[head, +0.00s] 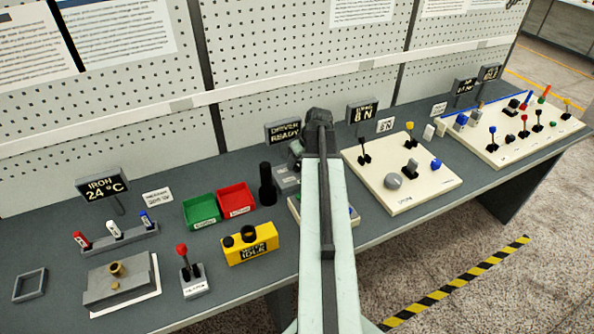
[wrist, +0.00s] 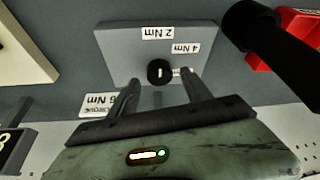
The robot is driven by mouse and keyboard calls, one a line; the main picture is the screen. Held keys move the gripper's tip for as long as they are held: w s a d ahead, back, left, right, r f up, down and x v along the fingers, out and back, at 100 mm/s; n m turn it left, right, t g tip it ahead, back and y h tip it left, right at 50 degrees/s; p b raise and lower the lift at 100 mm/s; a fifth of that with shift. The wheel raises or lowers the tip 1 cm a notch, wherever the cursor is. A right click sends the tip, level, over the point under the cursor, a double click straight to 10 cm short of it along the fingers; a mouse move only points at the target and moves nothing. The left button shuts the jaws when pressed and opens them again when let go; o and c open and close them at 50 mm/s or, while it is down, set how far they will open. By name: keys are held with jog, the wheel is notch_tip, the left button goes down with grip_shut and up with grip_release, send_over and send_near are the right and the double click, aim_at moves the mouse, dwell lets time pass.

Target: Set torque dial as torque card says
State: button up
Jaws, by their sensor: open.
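The torque dial (wrist: 160,72) is a round black knob with a white mark, on a grey panel (wrist: 118,45). The panel has labels reading 2 Nm (wrist: 164,33) and 4 Nm (wrist: 185,48), upside down here; another label is partly hidden by a finger. The white mark lies roughly in line with the 2 Nm label. The torque card (wrist: 98,104) appears to read 6 Nm, partly covered by my gripper. My gripper (wrist: 161,78) is open, its fingers on either side of the dial; contact cannot be told. In the head view my arm hides the dial.
A black upright cylinder (head: 266,186) and a red bin (head: 236,198) stand beside the panel. A DRIVER READY sign (head: 284,133) stands behind. A cream board with knobs (head: 405,200) lies to the right, and a yellow box (head: 251,243) to the left.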

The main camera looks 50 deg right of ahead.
jog(key=shift+w+f, duration=0.2)
jog(key=shift+f, duration=0.5)
jog(key=shift+r, duration=0.15)
jog(key=shift+c, duration=0.4)
